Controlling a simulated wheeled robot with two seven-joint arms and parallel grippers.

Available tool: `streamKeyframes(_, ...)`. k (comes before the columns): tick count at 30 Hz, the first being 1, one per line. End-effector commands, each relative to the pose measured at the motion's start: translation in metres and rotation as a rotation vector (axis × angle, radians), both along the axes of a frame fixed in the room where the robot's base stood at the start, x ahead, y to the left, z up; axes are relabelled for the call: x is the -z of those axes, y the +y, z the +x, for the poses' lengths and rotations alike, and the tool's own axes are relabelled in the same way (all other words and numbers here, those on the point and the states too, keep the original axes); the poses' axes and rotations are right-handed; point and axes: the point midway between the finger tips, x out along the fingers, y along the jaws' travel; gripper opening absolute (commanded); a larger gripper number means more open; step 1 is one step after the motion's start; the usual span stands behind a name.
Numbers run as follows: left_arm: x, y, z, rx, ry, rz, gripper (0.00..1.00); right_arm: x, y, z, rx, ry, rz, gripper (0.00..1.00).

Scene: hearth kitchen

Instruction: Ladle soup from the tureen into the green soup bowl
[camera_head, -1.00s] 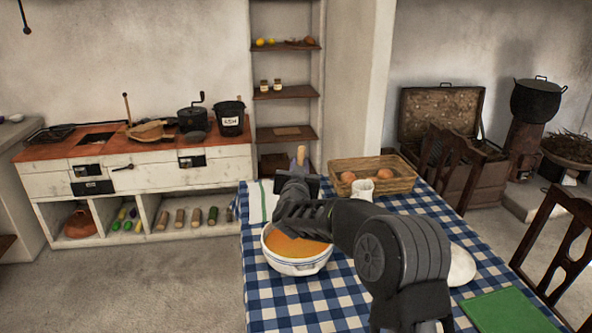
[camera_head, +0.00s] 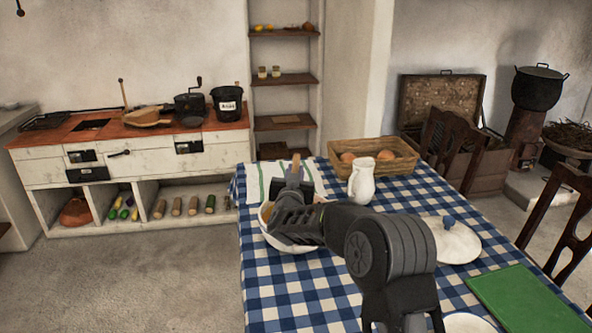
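The white tureen (camera_head: 290,247) stands on the checked table, mostly hidden behind my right forearm and wrist. A little orange soup (camera_head: 266,211) shows at its left rim. My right gripper (camera_head: 293,181) is over the tureen's far side. A wooden handle end (camera_head: 296,162), apparently the ladle's, sticks up from between its fingers, which look closed around it. The ladle's bowl is hidden. The tureen's white lid (camera_head: 455,243) with a blue knob lies to the right. I see no green soup bowl. My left gripper is out of view.
A white jug (camera_head: 362,182) and a basket (camera_head: 388,158) with brown round items stand behind my arm. A striped cloth (camera_head: 312,180) lies beyond the tureen. A flat green mat (camera_head: 525,303) and a partly cut-off white dish (camera_head: 468,323) are at the lower right.

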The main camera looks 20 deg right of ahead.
Motion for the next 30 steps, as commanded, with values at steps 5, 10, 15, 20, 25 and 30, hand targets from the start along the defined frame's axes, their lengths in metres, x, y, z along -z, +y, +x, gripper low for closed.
streamKeyframes(5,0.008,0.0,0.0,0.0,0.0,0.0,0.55,0.002,-0.018,-0.01,0.003,-0.001,0.0,0.0)
streamKeyframes(10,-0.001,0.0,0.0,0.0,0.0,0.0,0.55,-0.001,-0.009,-0.005,-0.003,0.001,0.001,0.0)
streamKeyframes(15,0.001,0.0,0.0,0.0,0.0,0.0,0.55,0.003,-0.008,-0.004,0.003,0.0,0.0,0.0)
streamKeyframes(20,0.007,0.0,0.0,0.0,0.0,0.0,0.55,0.003,-0.023,-0.013,0.003,0.0,0.0,0.0)
streamKeyframes(25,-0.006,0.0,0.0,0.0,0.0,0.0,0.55,-0.011,-0.01,-0.006,0.001,-0.001,0.0,0.0)
streamKeyframes(30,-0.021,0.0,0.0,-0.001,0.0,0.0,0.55,-0.026,-0.006,-0.004,-0.002,0.011,-0.016,0.0)
